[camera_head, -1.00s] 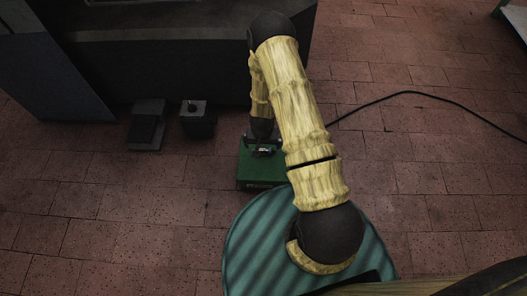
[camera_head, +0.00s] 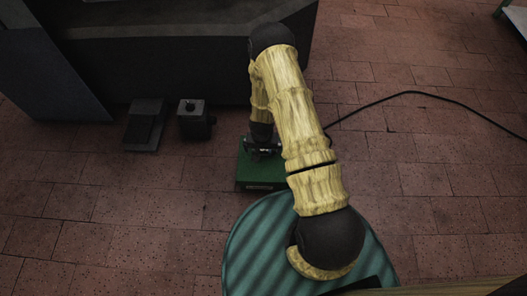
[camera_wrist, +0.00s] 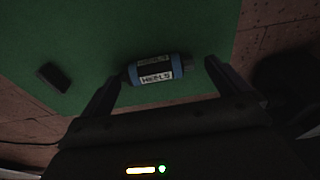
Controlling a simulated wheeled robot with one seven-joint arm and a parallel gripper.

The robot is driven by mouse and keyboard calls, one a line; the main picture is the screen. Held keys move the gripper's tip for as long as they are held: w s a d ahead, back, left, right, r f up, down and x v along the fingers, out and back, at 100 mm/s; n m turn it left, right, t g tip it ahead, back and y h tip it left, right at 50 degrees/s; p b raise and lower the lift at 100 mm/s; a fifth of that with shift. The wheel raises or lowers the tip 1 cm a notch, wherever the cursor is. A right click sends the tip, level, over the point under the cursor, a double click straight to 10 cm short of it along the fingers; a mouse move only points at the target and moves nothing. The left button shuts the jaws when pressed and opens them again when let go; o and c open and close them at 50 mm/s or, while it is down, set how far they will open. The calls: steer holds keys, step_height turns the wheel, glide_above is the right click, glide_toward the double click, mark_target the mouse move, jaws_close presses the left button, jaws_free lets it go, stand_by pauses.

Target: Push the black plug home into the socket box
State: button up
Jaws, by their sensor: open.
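A green box (camera_head: 262,175) stands on the floor in the head view, with my gripper (camera_head: 263,149) low over its top. In the wrist view its green top (camera_wrist: 60,30) fills the upper part. A blue, black-ended cylinder labelled "HEELS" (camera_wrist: 156,77) shows between the open fingers of my gripper (camera_wrist: 162,71). I cannot tell whether the fingers touch it. A small black block (camera_wrist: 53,77) shows on the green top to the left. I cannot tell for sure which piece is the black plug, or whether it is seated.
A dark pedal-like block (camera_head: 145,126) and a small grey box with a knob (camera_head: 196,120) stand left of the green box. A dark machine base (camera_head: 190,60) is behind. A black cable (camera_head: 410,93) crosses the floor at right. The left floor is clear.

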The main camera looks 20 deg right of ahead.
steer(key=shift+c, duration=0.4)
steer(key=c, duration=0.9)
steer(key=shift+r, duration=0.1)
step_height(320, 180, up, 10)
steer(key=p, duration=0.5)
steer(key=shift+p, duration=0.4)
steer(key=r+n+p, duration=0.1)
steer(key=r+p, duration=0.2)
steer(key=r, duration=0.5)
steer(key=w+r+n+p, duration=0.1)
steer(key=r+p, duration=0.2)
steer(key=r, duration=0.6)
steer(key=w+r+n+p, duration=0.1)
steer(key=r+p, duration=0.2)
steer(key=r, duration=0.6)
steer(key=shift+w+n+y+p, duration=0.15)
steer(key=shift+n+y+p, duration=0.15)
